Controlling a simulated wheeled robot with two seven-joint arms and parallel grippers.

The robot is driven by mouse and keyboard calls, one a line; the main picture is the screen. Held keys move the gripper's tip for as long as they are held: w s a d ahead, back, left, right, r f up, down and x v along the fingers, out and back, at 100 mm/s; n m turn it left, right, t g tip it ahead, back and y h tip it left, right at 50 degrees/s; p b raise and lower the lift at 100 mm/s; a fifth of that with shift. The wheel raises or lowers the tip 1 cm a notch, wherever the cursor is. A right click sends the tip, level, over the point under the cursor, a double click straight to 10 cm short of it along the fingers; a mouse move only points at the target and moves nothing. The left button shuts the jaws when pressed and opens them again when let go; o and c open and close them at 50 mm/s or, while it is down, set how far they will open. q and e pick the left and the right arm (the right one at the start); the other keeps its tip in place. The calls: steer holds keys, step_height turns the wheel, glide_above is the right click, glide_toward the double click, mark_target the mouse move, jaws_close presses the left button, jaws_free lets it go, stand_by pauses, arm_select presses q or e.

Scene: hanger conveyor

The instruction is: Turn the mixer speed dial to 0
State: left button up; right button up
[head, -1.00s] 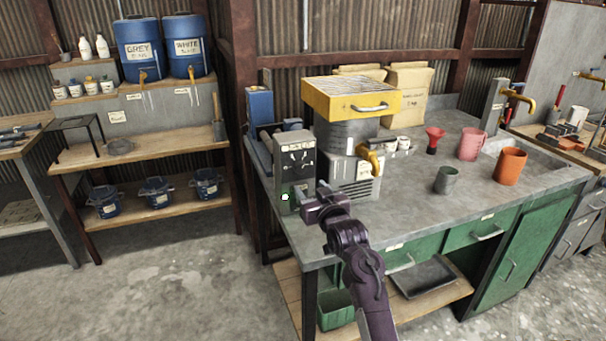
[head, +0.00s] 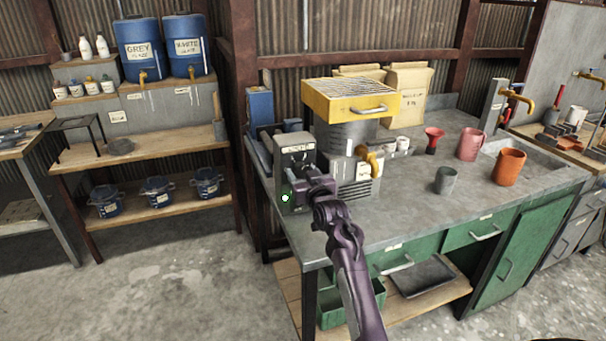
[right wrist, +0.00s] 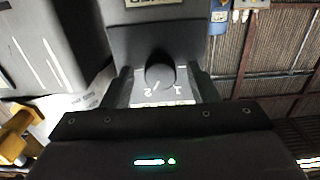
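The mixer speed dial (right wrist: 160,76) is a dark round knob on a grey panel in the right wrist view. The marks "1" and "2" show below it there; its pointer is not clear and no 0 mark can be read. The grey control box (head: 295,138) stands at the left end of the workbench in the head view. My right gripper (head: 302,172) is right in front of the box and hides the dial. In the right wrist view my right gripper (right wrist: 162,88) is open, with one finger on each side of the dial and gaps between. My left gripper is not in view.
A yellow-topped machine (head: 350,102) stands behind and right of the box, with a yellow tap (head: 372,157). The bench front is clear.

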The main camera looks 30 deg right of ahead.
steer(key=c, duration=0.9)
steer(key=shift+c, duration=0.2)
steer(key=shift+n, duration=0.3)
steer(key=n, duration=0.5)
steer(key=shift+n, duration=0.3)
steer(key=n, duration=0.5)
steer(key=shift+d, duration=0.1)
steer(key=n+b, duration=0.1)
steer(key=n, duration=0.5)
steer(key=shift+n, duration=0.3)
steer(key=n+b, duration=0.1)
steer(key=n, duration=0.5)
steer(key=shift+r+b, duration=0.1)
steer(key=shift+b, duration=0.2)
steer(key=shift+n, duration=0.3)
